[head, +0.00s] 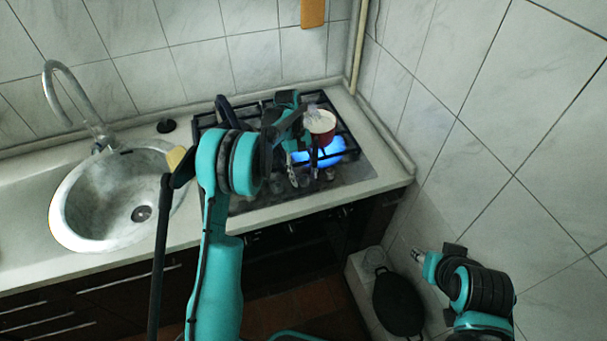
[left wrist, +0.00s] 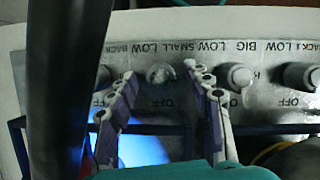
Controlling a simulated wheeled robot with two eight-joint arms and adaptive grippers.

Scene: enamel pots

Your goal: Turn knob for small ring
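The stove's control panel (left wrist: 258,103) fills the left wrist view, with several knobs in a row and upside-down labels. The knob by the "SMALL" label (left wrist: 160,75) appears between the two fingertips of my left gripper (left wrist: 162,78). The fingers are apart, with a visible gap on both sides of the knob. In the head view my left gripper (head: 302,168) is low over the stove's front, partly hidden by its own arm. A blue flame (head: 327,152) burns at the right front of the stove. My right gripper (head: 418,255) is at lower right, far from the stove; its fingers are too small to judge.
A red pot with a pale top (head: 320,124) stands on the stove near the flame. The knob by "BIG" (left wrist: 240,76) is close beside one finger. A round sink (head: 80,215) is at left. A dark pan (head: 398,302) is low by the tiled right wall.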

